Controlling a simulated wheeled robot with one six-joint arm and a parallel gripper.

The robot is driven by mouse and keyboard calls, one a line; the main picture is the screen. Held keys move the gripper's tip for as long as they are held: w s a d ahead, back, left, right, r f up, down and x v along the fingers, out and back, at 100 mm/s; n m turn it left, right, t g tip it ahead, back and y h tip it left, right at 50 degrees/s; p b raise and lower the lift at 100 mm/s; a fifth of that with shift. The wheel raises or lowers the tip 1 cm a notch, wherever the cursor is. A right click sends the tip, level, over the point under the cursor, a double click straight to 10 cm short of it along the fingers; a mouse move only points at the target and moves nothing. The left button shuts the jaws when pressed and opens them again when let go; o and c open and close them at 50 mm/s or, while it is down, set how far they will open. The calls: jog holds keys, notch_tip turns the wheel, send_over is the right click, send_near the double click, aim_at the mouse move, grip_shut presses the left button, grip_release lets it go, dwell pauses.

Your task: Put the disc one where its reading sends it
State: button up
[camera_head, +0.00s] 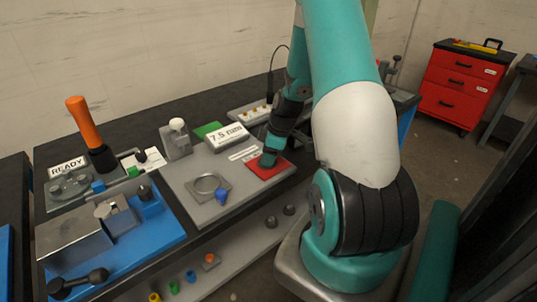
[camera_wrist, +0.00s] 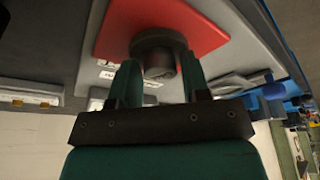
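A dark grey disc with a raised knob (camera_wrist: 158,52) rests on the red pad (camera_wrist: 110,30) in the wrist view. My gripper (camera_wrist: 160,75) is there with one finger on each side of the knob; small gaps show between fingers and knob, so it looks open. In the head view my gripper (camera_head: 268,160) is low over the red pad (camera_head: 277,171) and hides the disc. A white display (camera_head: 227,135) behind it reads about "7.5 mm". A green pad (camera_head: 206,129) lies partly hidden behind the display.
A white-knobbed stand (camera_head: 177,140), an orange-handled lever (camera_head: 86,125) and a READY sign (camera_head: 68,167) stand to the left. A blue fixture (camera_head: 150,235) is at front left. A blue knob (camera_head: 222,196) sits near the gauge. Small coloured parts lie on the lower shelf (camera_head: 240,254).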

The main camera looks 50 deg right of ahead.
jog(key=shift+o, duration=1)
jog(key=shift+r, duration=0.3)
jog(key=b+v, duration=0.2)
jog(key=v, duration=1)
jog(key=w+a+r+y, duration=0.1)
jog(key=a+r, duration=0.3)
jog(key=a, duration=0.8)
jog(key=w+a+r, duration=0.1)
jog(key=a+r, duration=0.2)
jog(key=a, duration=0.9)
jog(key=s+a+r+g+y, duration=0.1)
jog(key=s+a+r+g, duration=0.1)
jog(key=s+a, duration=1.2)
jog(key=shift+a+r+n+g, duration=0.35)
jog(key=shift+a+r, duration=0.25)
jog(key=shift+a, duration=0.6)
